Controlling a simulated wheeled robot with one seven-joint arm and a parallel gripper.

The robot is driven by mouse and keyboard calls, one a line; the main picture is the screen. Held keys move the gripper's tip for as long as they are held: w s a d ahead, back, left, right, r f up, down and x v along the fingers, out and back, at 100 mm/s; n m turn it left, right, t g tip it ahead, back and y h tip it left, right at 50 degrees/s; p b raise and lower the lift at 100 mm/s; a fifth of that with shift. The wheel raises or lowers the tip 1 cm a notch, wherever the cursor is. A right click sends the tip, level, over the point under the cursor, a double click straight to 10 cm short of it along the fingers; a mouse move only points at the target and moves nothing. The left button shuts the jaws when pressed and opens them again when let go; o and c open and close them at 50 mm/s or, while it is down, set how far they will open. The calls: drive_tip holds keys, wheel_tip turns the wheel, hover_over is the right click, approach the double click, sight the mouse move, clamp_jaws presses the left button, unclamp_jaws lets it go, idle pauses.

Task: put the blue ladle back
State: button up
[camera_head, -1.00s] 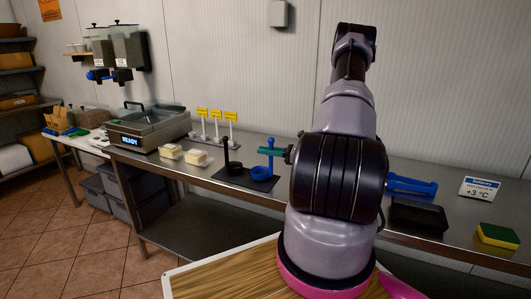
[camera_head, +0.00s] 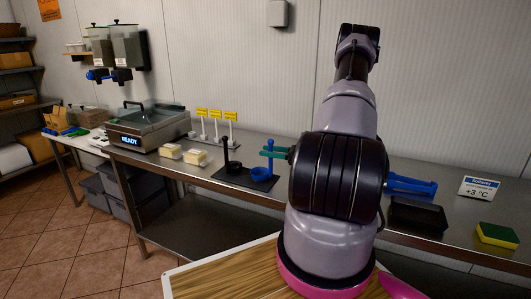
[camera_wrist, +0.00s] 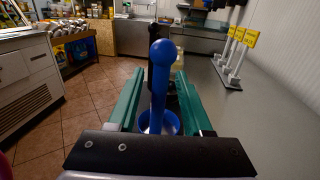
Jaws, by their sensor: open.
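The blue ladle (camera_head: 262,175) stands upright, cup down, at the right part of a dark flat holder (camera_head: 234,180) on the steel counter. A black ladle (camera_head: 225,150) stands upright to its left. My gripper (camera_head: 273,153) reaches in from the right, its green fingers apart around the blue handle near its top. In the wrist view, the round-topped handle of the blue ladle (camera_wrist: 161,70) rises between the open fingers, with gaps on both sides. The cup shows below, partly hidden by the handle. Whether the cup rests fully on the holder is hard to tell.
Cheese-like blocks (camera_head: 196,158), yellow-tagged stands (camera_head: 215,114) and a slicer-like machine (camera_head: 145,128) are to the left. Right of my arm are a blue-handled tool (camera_head: 412,186), a black tray (camera_head: 418,215), a sponge (camera_head: 497,235) and a +3 °C sign (camera_head: 479,188).

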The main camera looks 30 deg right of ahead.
drive_tip(key=v, duration=1)
drive_tip(key=s+a+r+n+g+h, duration=0.35)
drive_tip(key=a+r+n+g, duration=0.75)
drive_tip(key=a+r, duration=0.65)
drive_tip(key=s+a+r+n+t+h, duration=0.3)
drive_tip(key=s+a+r+n+h, duration=0.1)
drive_tip(key=s+r, duration=0.3)
drive_tip(key=s+a+r+n+t+h, duration=0.3)
drive_tip(key=s+a+r+n+h, duration=0.1)
drive_tip(key=s+r+n, duration=0.3)
drive_tip(key=shift+s+r, duration=0.4)
drive_tip(key=shift+r, duration=0.6)
